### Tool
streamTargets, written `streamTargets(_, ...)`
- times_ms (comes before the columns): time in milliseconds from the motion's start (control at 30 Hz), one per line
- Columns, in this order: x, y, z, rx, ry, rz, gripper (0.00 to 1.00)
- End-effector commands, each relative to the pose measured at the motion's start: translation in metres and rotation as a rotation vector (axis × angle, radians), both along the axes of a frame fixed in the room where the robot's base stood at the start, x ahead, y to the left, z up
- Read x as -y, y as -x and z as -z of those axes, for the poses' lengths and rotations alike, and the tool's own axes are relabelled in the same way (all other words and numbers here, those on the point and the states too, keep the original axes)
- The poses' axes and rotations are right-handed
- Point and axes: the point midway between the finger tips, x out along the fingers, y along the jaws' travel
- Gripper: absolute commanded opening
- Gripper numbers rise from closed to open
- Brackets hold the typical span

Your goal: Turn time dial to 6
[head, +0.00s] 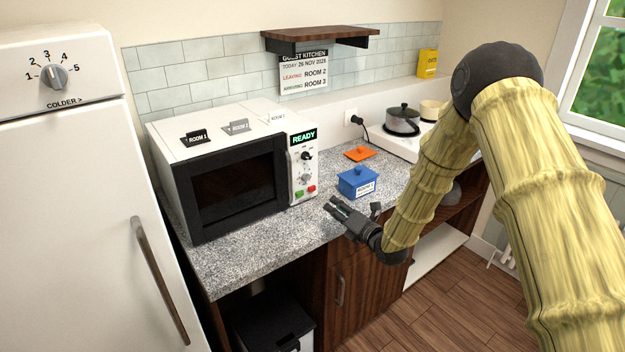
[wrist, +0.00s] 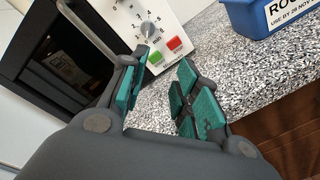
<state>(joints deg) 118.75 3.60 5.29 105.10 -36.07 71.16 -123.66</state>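The white microwave (head: 215,130) stands on the counter with a black door and a right-hand control panel showing READY. The panel carries an upper dark dial (head: 306,156) and a lower grey dial (head: 305,178). In the wrist view a grey dial (wrist: 148,29) with small numbers around it shows above a green and a red button. In the wrist view my gripper (wrist: 162,66) is open and empty, with teal pads apart.
A pot (head: 402,119) stands at the back right. A fridge (head: 70,190) with its own dial (head: 54,76) is at left.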

Motion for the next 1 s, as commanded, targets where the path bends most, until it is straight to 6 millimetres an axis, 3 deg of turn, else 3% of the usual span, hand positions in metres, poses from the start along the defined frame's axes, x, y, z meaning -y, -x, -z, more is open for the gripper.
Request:
streamTargets(167, -0.01, -0.012, -0.026, 0.106, 0.06, -0.032, 0.31)
streamTargets(300, -0.013, -0.017, -0.034, 0.143, 0.083, -0.04, 0.31)
streamTargets(467, -0.018, -0.028, -0.036, 0.144, 0.082, -0.038, 0.31)
streamTargets(1000, -0.064, -0.092, -0.035, 0.142, 0.082, -0.036, 0.31)
